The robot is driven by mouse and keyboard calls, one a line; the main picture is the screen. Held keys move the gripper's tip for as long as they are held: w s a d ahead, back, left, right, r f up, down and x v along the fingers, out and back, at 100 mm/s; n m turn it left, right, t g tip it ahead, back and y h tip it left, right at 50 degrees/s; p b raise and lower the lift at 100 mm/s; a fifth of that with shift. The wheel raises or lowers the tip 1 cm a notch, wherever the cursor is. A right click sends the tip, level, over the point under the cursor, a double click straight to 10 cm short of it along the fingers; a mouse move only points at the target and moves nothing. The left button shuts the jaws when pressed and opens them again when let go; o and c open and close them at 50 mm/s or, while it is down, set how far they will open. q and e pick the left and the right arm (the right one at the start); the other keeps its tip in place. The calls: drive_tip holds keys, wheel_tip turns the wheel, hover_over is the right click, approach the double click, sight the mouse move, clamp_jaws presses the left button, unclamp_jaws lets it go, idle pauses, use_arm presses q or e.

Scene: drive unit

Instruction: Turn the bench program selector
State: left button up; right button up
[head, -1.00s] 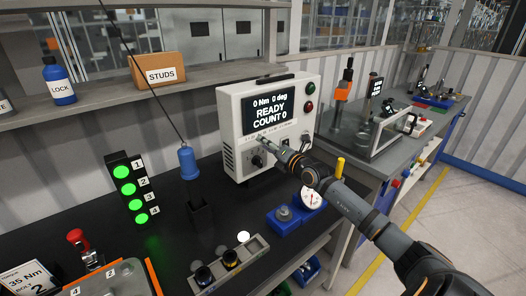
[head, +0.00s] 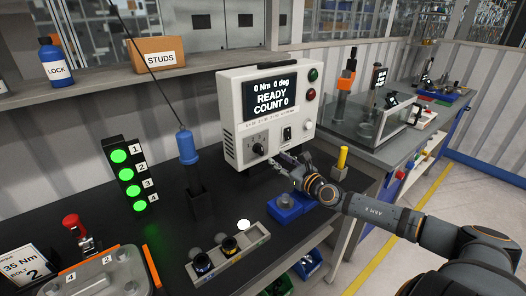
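The bench controller (head: 232,115) is a pale box with a dark display (head: 271,95) reading 0 Nm 0 deg, READY, COUNT 0. The program selector, a small dark knob (head: 259,148), sits low on the left of its front face. My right gripper (head: 285,161) is just below and right of the knob, in front of the box's lower edge. Its fingers look spread and hold nothing, and they appear apart from the knob. The knob's pointer setting is too small to read. My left gripper is not in view.
A black rocker switch (head: 287,134) is right of the knob. A blue hanging tool (head: 186,146) is left of the box. A blue fixture (head: 287,209) and a yellow-topped post (head: 342,158) stand near my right wrist. A socket tray (head: 232,258) lies in front.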

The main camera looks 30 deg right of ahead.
sight(262, 149)
drive_tip(key=w+p, duration=0.2)
drive_tip(key=w+a+p, duration=0.1)
drive_tip(key=w, duration=0.1)
drive_tip(key=shift+r, duration=0.35)
drive_tip(key=w, duration=0.4)
drive_tip(key=shift+a+f, duration=0.15)
drive_tip(key=shift+f, duration=0.1)
drive_tip(key=shift+w+f, duration=0.1)
drive_tip(key=shift+w, duration=0.4)
drive_tip(key=shift+s, duration=0.1)
